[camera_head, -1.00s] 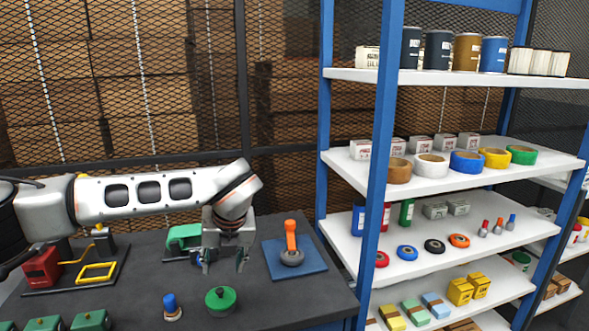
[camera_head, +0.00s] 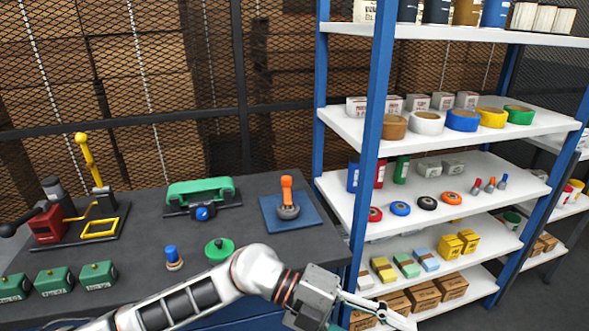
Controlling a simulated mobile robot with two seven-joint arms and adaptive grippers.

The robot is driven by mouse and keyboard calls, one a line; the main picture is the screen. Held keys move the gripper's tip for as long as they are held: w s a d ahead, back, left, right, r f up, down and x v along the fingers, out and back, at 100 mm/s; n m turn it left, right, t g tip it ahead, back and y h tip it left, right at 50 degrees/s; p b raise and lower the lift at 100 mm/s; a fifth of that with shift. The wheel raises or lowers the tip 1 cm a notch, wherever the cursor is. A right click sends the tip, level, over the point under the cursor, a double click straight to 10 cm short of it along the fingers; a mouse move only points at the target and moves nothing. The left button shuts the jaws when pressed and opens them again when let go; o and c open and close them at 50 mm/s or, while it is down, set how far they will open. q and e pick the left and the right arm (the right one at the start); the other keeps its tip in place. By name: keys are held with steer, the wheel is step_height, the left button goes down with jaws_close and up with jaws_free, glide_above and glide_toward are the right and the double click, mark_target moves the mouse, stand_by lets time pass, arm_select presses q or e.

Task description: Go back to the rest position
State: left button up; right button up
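My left arm comes in along the bottom of the head view. Its gripper (camera_head: 365,311) is beyond the workbench's front right corner, in front of the lower shelves. The lower part of the gripper is cut off by the picture edge, so its opening cannot be told. I see nothing clearly held in it. My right gripper is out of view.
The dark workbench (camera_head: 130,256) holds a green device (camera_head: 200,190), a red machine (camera_head: 46,224), an orange-handled tool (camera_head: 287,195) on a blue plate, a green knob (camera_head: 219,249) and several green boxes. A blue-framed shelf rack (camera_head: 370,160) stands close on the right.

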arm_select(q)
steer(key=w+a+r+n+t+h, duration=0.2)
steer(key=w+r+n+t+h, duration=0.4)
steer(key=n+t+h, duration=0.25)
steer(key=w+a+f+n+t+y, duration=0.35)
steer(key=a+f+n+t, duration=0.2)
steer(key=a+n, duration=0.2)
steer(key=w+a+f+n+t+y, duration=0.3)
steer(key=a+f+n+t+y, duration=0.25)
steer(key=n+t, duration=0.2)
steer(key=s+a+f+n+y, duration=0.3)
steer(key=a+f+n+y, duration=0.4)
steer(key=a+f, duration=0.5)
steer(key=s+a+f+n+g+y, duration=0.1)
steer(key=s+a+f+g+y, duration=0.1)
steer(key=s+a+f, duration=0.2)
steer(key=s+a+f+n+g+y, duration=0.1)
steer(key=s+a+f+g, duration=0.2)
steer(key=s+f, duration=0.4)
step_height(320, 180, down, 4)
steer(key=shift+s+a+r+y, duration=0.15)
steer(key=shift+a+y, duration=0.2)
steer(key=shift+a, duration=0.35)
steer(key=shift+n, duration=0.25)
